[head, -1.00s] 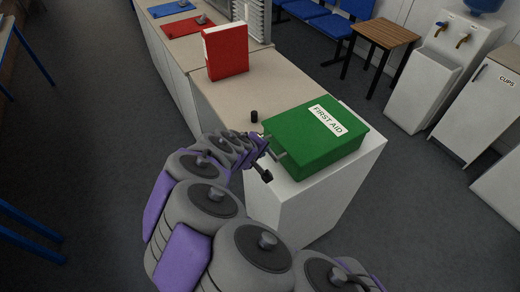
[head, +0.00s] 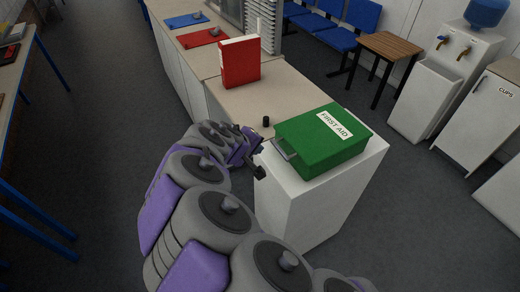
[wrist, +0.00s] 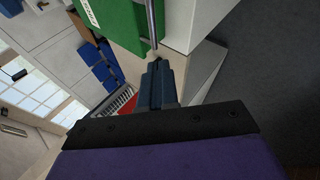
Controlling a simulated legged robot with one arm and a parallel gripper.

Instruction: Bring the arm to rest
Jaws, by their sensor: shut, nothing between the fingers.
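My arm reaches forward from the bottom of the head view, and my gripper (head: 258,150) is beside the left end of the green first aid box, just off the counter edge. In the wrist view my gripper (wrist: 158,66) has its dark blue fingers together with nothing between them. The green first aid box (head: 312,150) lies flat on the white counter end, with a grey metal handle (head: 283,150) on its near left side. In the wrist view the handle (wrist: 151,25) shows just beyond the fingertips. I see a gap between gripper and box in the head view.
A small black cylinder (head: 266,121) stands on the counter (head: 238,101) behind the gripper. A red binder (head: 240,62) stands further back. A wooden side table (head: 388,46), water dispenser (head: 450,75) and cups cabinet (head: 487,115) are at right. Grey floor is open at left.

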